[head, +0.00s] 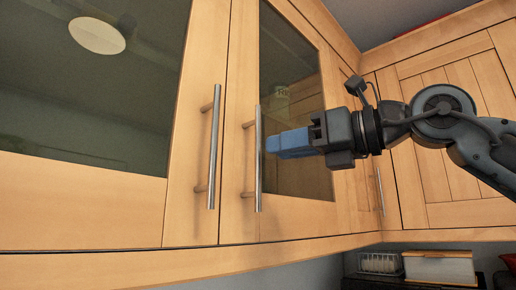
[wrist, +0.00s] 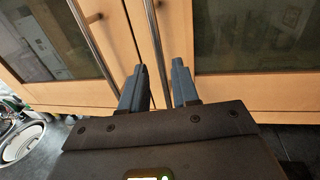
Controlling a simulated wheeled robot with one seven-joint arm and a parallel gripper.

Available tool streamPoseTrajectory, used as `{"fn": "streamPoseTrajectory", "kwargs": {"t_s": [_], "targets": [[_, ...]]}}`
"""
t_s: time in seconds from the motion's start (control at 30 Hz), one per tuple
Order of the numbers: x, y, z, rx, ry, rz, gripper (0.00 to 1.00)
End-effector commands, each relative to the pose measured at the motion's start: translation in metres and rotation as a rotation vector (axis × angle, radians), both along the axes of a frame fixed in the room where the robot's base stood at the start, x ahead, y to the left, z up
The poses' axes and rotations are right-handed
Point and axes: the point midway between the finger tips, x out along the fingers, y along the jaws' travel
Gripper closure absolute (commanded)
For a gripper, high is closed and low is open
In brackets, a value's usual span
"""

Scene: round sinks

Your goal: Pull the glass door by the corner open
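The glass door by the corner (head: 290,216) is a wooden frame around a dark pane and looks shut in the head view. Its upright metal bar handle (head: 258,175) is on its left side. My gripper (head: 270,145) points left, its blue fingertips close beside the middle of this handle. In the wrist view, the two fingers of my gripper (wrist: 158,85) stand apart, with the lower part of the handle (wrist: 155,40) in line with the gap between them. The fingers are open; I cannot tell whether they touch the bar.
A second glass door (head: 90,200) with its own bar handle (head: 214,145) is just left. A solid wooden corner cabinet (head: 440,190) is at the right. Below it are a dish rack (head: 380,263) and a white box (head: 438,267). A round sink (wrist: 22,142) shows lower left.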

Motion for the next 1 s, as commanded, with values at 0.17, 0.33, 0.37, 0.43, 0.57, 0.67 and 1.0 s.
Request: {"fn": "streamPoseTrajectory", "kwargs": {"t_s": [0.17,0.33,0.37,0.43,0.57,0.67,1.0], "targets": [[0.013,0.027,0.003,0.002,0.001,0.003,0.70],[0.022,0.045,0.002,0.002,0.002,0.002,0.70],[0.023,0.047,0.002,0.002,0.002,0.002,0.70],[0.025,0.050,0.001,0.003,0.002,0.002,0.70],[0.026,0.052,0.000,0.003,0.001,0.001,0.70],[0.026,0.052,0.000,0.003,0.001,0.001,0.70],[0.026,0.052,0.000,0.003,0.001,0.001,0.95]]}}
